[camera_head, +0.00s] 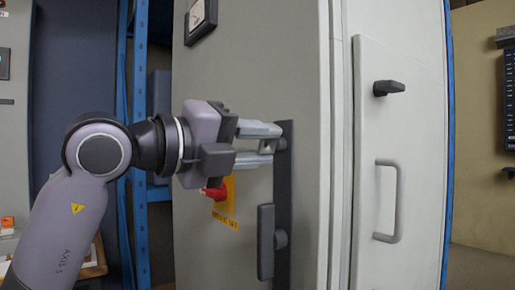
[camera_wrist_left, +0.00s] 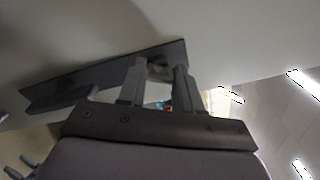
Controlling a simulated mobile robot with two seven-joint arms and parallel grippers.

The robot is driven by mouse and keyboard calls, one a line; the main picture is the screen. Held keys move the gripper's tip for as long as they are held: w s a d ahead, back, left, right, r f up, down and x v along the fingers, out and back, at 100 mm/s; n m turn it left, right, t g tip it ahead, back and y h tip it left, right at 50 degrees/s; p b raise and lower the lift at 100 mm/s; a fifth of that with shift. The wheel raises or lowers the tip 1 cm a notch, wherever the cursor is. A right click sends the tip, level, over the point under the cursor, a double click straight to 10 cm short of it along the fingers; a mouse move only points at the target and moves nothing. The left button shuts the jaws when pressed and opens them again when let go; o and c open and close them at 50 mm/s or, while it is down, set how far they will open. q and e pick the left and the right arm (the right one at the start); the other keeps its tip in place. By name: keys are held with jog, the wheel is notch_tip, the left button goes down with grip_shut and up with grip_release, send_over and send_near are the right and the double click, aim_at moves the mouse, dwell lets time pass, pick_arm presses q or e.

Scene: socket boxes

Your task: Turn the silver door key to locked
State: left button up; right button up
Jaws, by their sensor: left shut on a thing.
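The silver door key (camera_head: 268,146) sits at the upper part of a dark vertical lock plate (camera_head: 284,190) on the grey cabinet door. My left gripper (camera_head: 272,145) reaches in from the left with its two fingers around the key, one above and one below. It is shut on the key, and the fingers hide most of it, so its exact angle is hard to tell. In the left wrist view the key (camera_wrist_left: 160,71) shows as a small grey piece between the fingertips, against the dark plate (camera_wrist_left: 80,82). My right gripper is not in view.
A dark lever handle (camera_head: 266,242) sits lower on the same plate. A red knob (camera_head: 214,193) on a yellow plate is just below my gripper. To the right, a white door has a black latch (camera_head: 388,88) and a grey pull handle (camera_head: 392,205). Blue posts stand behind.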

pick_arm(q)
jog(key=n, duration=0.5)
jog(key=shift+n, duration=0.3)
dwell(0.4)
jog(key=o, duration=1)
jog(key=shift+o, duration=0.2)
jog(key=v, duration=0.7)
jog(key=shift+b, duration=0.4)
jog(key=shift+f, duration=0.1)
